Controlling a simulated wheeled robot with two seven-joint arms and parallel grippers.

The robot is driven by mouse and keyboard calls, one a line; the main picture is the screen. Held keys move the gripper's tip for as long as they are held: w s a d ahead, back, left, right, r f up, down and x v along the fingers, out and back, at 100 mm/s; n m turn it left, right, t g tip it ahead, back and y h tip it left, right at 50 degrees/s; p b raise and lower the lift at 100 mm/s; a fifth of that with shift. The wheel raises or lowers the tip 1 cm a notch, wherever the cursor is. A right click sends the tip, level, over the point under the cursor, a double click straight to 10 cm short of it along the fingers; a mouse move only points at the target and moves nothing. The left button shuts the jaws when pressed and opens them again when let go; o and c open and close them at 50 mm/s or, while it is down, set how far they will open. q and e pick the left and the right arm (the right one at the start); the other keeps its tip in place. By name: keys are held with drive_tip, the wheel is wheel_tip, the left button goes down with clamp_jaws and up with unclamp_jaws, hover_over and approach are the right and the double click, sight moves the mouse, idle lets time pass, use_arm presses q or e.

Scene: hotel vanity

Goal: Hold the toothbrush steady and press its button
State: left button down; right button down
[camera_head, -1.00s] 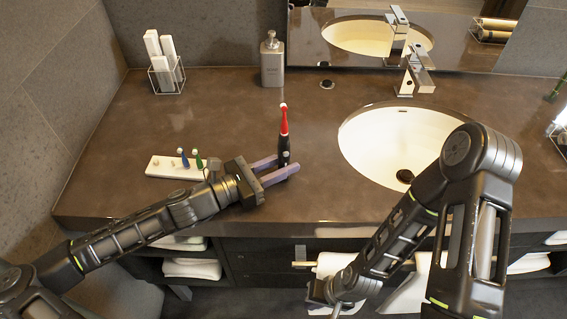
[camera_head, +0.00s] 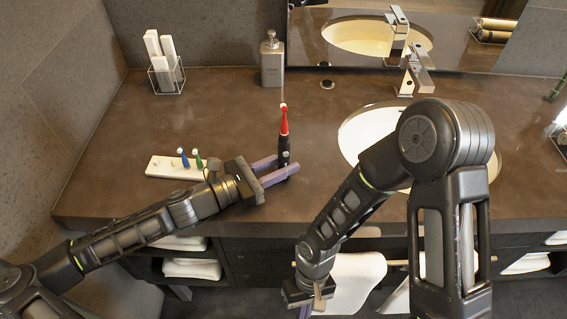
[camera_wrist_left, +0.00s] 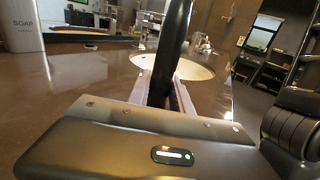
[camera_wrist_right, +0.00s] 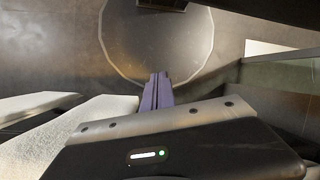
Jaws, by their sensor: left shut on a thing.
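The electric toothbrush (camera_head: 284,140) has a black handle and a red upper part and stands upright on the brown counter. My left gripper (camera_head: 285,169) is shut on its lower handle, coming in from the left. In the left wrist view the dark handle (camera_wrist_left: 172,45) rises between the fingers, its top out of frame. The button cannot be made out. My right gripper (camera_head: 313,306) hangs low in front of the counter's front edge, well below the toothbrush. In the right wrist view its purple fingers (camera_wrist_right: 157,91) lie together with nothing between them.
A white holder (camera_head: 155,166) with small blue and green brush heads lies left of the toothbrush. A soap dispenser (camera_head: 272,62) stands behind it. The sink (camera_head: 362,125) is at right, partly hidden by my right arm. White towels (camera_head: 352,280) sit below the counter.

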sight(286, 154)
drive_tip(key=w+r+n+t+h, duration=0.1)
drive_tip(key=w+r+n+t, duration=0.3)
drive_tip(key=r+n, duration=0.5)
drive_tip(key=w+a+r+n+t+h, duration=0.1)
drive_tip(key=w+r+n+t, duration=0.4)
drive_tip(key=r+n, duration=0.5)
drive_tip(key=w+r+n+t+h, duration=0.2)
drive_tip(key=w+r+n+t, duration=0.2)
drive_tip(key=r+n, duration=0.6)
drive_tip(key=shift+w+a+r+t, duration=0.15)
drive_tip(key=shift+r+t, duration=0.25)
drive_tip(key=shift+t, duration=0.5)
drive_tip(key=shift+w, duration=0.15)
drive_tip(key=w+a, duration=0.2)
drive_tip(key=w, duration=0.6)
drive_tip(key=shift+w+a, duration=0.15)
drive_tip(key=shift+w, duration=0.1)
drive_tip(key=shift+w+a, duration=0.15)
drive_tip(key=shift+w, duration=0.15)
